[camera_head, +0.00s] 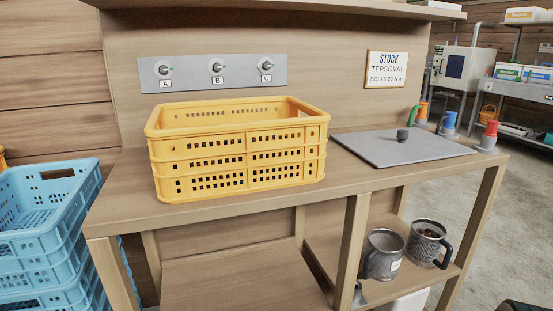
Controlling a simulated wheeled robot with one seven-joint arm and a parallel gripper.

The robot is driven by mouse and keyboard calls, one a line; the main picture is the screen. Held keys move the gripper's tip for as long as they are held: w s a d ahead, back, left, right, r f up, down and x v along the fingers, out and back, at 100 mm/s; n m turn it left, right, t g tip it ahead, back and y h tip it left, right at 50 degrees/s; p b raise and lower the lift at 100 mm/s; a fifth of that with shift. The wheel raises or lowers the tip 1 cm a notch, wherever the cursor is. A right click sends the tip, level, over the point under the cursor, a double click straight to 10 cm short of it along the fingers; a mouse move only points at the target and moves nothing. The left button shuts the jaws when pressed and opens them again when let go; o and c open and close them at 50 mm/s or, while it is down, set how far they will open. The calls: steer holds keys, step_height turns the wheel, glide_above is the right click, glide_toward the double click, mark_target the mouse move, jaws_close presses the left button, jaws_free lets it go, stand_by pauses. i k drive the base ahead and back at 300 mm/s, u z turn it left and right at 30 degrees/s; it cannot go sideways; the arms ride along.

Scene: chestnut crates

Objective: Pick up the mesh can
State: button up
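Two grey metal cans with side handles stand on the lower shelf of the workbench, at the lower right. The left can (383,256) looks empty inside, with a small pale label low on its side. The right can (425,244) has brown pieces inside it and a dark handle. They stand close side by side, upright. I cannot tell from this view whether either has mesh walls, so which one is the mesh can is unclear. My gripper is not in view.
A yellow crate (240,160) stands on the wooden bench top (120,205), left of a grey plate (385,155) with a dark knob. Several coloured-top bottles stand at the right edge. Blue crates (45,215) are stacked at left. Bench legs and the top frame the lower shelf.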

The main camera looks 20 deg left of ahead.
mark_target(426, 240)
steer(key=k, duration=0.1)
steer(key=u, duration=1.5)
steer(key=i, duration=0.5)
steer(key=z, duration=1.65)
steer(key=k, duration=0.65)
steer(key=z, duration=0.7)
steer(key=i, duration=0.6)
steer(key=z, duration=0.8)
steer(key=i, duration=0.85)
steer(key=u, duration=0.05)
